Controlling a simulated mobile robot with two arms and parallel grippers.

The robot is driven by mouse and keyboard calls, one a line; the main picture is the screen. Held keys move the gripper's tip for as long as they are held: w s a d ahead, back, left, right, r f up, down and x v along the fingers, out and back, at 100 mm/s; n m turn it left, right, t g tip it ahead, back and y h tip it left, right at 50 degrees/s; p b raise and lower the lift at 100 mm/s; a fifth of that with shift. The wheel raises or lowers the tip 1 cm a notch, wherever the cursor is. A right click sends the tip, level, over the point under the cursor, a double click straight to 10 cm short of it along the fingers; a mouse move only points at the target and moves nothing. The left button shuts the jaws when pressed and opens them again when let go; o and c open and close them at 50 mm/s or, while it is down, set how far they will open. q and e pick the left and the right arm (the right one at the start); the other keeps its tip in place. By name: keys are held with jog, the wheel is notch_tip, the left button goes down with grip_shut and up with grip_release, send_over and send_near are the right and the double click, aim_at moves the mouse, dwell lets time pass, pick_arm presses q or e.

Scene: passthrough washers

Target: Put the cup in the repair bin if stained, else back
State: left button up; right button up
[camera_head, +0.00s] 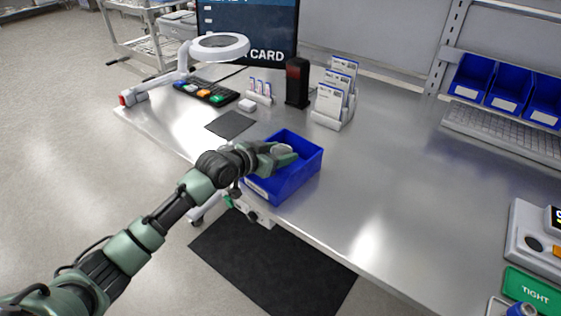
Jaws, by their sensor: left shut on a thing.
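A blue bin (300,178) sits near the front edge of the metal workbench, with a pale label on its front. My left gripper (284,158) reaches over the bin's left side and is down at its opening. It is shut on a small whitish cup (281,149), mostly hidden by the fingers. Whether the cup is stained cannot be seen. Whether it touches the bin floor is also hidden. My right gripper is not in view.
Blue bins (507,86) line the back right. A green "TIGHT" sign (531,291) lies front right. The bench (400,170) right of the bin is clear.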

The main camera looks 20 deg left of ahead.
pick_arm(q)
jog(key=shift+f, duration=1.95)
jog(key=o, duration=1.4)
jog(key=shift+f, duration=0.1)
jog(key=b+v, duration=0.1)
jog(key=v, duration=1)
jog(key=shift+w, duration=0.1)
jog(key=shift+s+a+r, duration=0.15)
jog(key=shift+s+r, duration=0.3)
jog(key=shift+s, duration=0.05)
